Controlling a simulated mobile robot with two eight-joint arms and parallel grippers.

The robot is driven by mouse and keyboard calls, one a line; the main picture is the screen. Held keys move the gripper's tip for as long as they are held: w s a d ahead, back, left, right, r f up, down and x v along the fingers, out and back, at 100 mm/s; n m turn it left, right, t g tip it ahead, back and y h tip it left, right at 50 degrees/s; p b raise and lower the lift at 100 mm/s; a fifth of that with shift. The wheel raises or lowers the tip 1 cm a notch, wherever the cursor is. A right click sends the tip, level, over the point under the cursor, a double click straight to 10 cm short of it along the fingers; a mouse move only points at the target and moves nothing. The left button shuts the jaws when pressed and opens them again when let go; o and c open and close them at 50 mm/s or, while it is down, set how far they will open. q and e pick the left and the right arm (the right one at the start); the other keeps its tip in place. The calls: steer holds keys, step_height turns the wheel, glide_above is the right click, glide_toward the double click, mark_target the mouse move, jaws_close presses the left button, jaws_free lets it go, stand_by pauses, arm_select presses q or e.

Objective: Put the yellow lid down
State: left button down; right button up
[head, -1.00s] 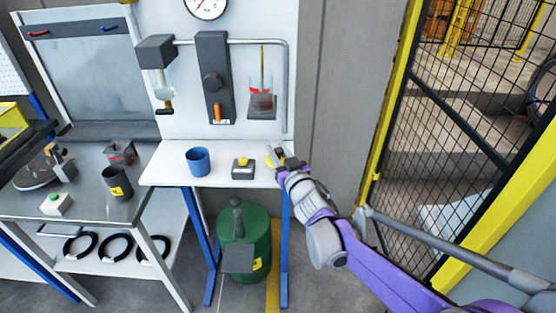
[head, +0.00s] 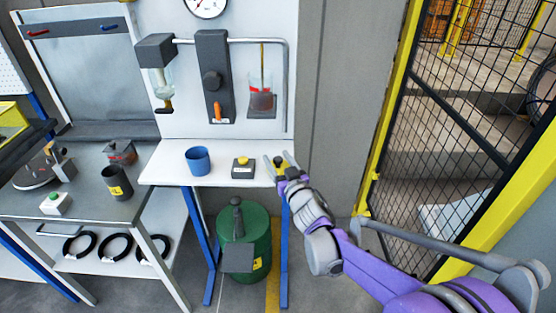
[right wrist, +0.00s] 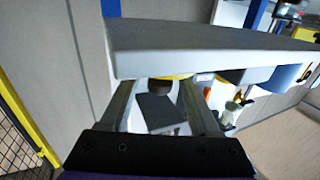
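The yellow lid (right wrist: 174,77) with its dark knob (right wrist: 161,88) shows in the right wrist view, which looks upside down. It lies on the white bench top (right wrist: 215,75) close to the edge, partly hidden by that edge. My right gripper (head: 279,158) is at the right end of the bench in the head view, with its two fingers spread. In the right wrist view its fingers stand apart on either side of the knob, with a visible gap. In the head view the gripper mostly hides the lid. My left gripper is not in view.
On the bench stand a dark box with a yellow button (head: 242,167) and a blue cup (head: 198,160), left of the gripper. A beaker (head: 260,88) sits on a hanging holder above. A green canister (head: 243,240) stands below. A mesh fence (head: 470,120) is at right.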

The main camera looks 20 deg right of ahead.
steer(key=shift+r, duration=0.1)
steer(key=shift+s+r, duration=0.1)
steer(key=shift+s, duration=0.1)
steer(key=s+d+f+m+g+h+b, duration=0.1)
steer(key=s+d+f+g+h, duration=0.15)
steer(key=s, duration=0.65)
steer(key=s+d+f+m+g+h, duration=0.1)
steer(key=s+d+f+m+h, duration=0.15)
steer(key=s, duration=0.55)
steer(key=s+a+f+n+g+y, duration=0.1)
steer(key=s+f+g, duration=0.3)
steer(key=s, duration=0.5)
steer(key=s+a+f+n+g+y, duration=0.1)
steer(key=s+a+f+g, duration=0.2)
steer(key=s, duration=0.7)
step_height(320, 180, down, 4)
steer(key=shift+s+a+f+g+y, duration=0.1)
steer(key=shift+s+a+g+y, duration=0.25)
steer(key=shift+g, duration=0.7)
steer(key=shift+w, duration=0.1)
